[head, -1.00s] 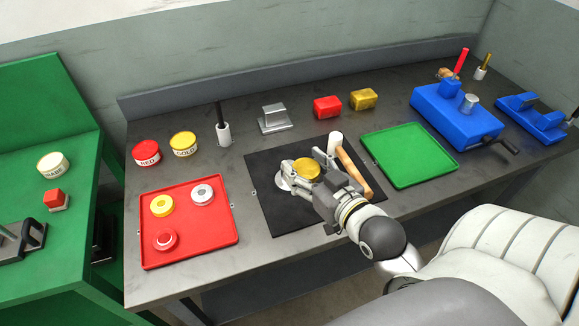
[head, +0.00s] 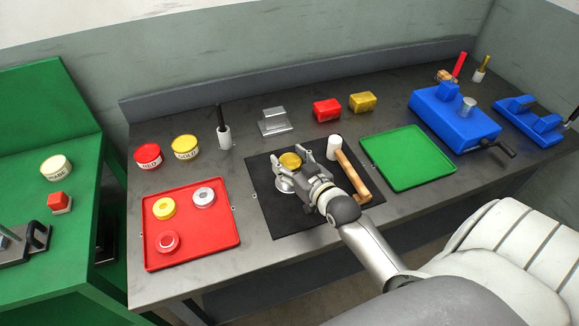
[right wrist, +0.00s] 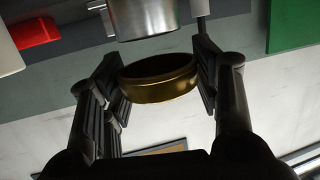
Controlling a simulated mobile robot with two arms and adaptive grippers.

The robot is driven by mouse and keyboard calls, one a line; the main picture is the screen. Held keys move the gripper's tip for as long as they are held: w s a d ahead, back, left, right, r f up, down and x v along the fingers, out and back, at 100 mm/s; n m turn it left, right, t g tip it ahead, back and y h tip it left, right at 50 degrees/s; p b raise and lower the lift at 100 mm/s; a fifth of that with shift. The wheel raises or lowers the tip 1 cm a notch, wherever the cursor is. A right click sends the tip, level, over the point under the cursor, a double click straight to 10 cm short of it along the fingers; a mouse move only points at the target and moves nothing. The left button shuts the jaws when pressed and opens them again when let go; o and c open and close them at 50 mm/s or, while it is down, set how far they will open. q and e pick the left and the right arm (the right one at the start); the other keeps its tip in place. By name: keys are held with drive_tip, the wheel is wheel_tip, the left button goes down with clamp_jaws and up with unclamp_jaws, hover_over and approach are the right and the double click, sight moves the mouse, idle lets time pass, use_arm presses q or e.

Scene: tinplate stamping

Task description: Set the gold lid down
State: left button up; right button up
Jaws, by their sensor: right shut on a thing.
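The gold lid (head: 290,160) is held in my right gripper (head: 291,168) over the black mat (head: 265,215). In the right wrist view the lid (right wrist: 158,80) sits between both fingers, tilted a little in the picture. That view appears upside down. A silver round piece (head: 284,185) stands on the mat, partly hidden by the gripper. In the wrist view its metal side (right wrist: 145,17) shows close to the lid, with a gap between them. My left gripper is out of view.
A mallet (head: 350,170) lies on the mat, just right of my gripper. A red tray (head: 215,242) with several round pieces is to the left. An empty green tray (head: 410,155) is to the right. A silver block (head: 274,121) stands behind the mat.

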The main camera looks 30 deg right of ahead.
drive_tip(key=f, duration=0.1)
drive_tip(key=f+p, duration=0.1)
drive_tip(key=shift+w+d+f, duration=0.1)
drive_tip(key=shift+w+f, duration=0.2)
drive_tip(key=shift+f, duration=0.05)
drive_tip(key=shift+s+f, duration=0.1)
drive_tip(key=shift+f, duration=0.1)
drive_tip(key=shift+f, duration=0.15)
drive_tip(key=o, duration=0.9)
